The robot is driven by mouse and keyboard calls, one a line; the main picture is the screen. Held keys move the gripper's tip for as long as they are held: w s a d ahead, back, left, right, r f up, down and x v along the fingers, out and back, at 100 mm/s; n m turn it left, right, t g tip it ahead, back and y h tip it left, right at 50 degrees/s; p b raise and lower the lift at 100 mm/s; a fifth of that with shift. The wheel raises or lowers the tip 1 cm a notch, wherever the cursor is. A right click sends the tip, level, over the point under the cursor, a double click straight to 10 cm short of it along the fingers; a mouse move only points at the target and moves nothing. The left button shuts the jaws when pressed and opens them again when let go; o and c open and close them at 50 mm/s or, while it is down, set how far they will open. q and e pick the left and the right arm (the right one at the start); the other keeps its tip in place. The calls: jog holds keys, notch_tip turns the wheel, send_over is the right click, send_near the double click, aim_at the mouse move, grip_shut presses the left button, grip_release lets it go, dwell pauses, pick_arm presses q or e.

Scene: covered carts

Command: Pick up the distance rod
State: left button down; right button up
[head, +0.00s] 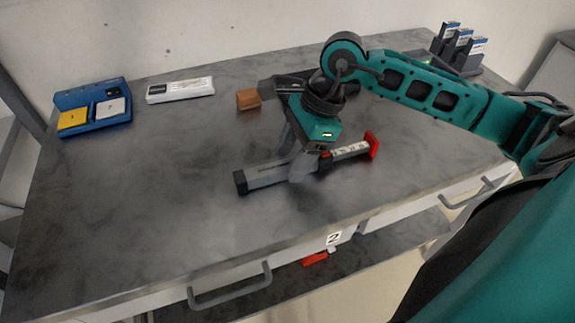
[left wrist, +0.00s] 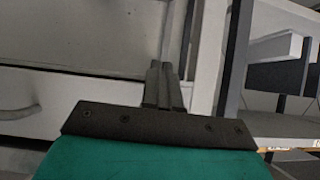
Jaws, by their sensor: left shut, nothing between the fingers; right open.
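The distance rod (head: 264,176) lies on the metal cart top in the head view. It has a grey body with a black end cap at the left, and a pale marked section with a red end piece at the right. My right gripper (head: 303,165) is open and comes down over the rod's middle, hiding part of it. I cannot tell whether the fingers touch the rod. My left gripper (left wrist: 163,75) shows only in the left wrist view, shut and empty in front of a pale drawer front.
A blue tray (head: 61,101) with yellow and grey blocks stands at the back left. A white box (head: 180,90) and a brown block (head: 248,99) lie along the back. Dark holders (head: 459,60) stand at the far right. The cart top's front left is clear.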

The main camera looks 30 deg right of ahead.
jog(key=shift+a+f, duration=0.2)
jog(key=shift+f, duration=0.3)
grip_shut()
jog(key=shift+w, duration=0.1)
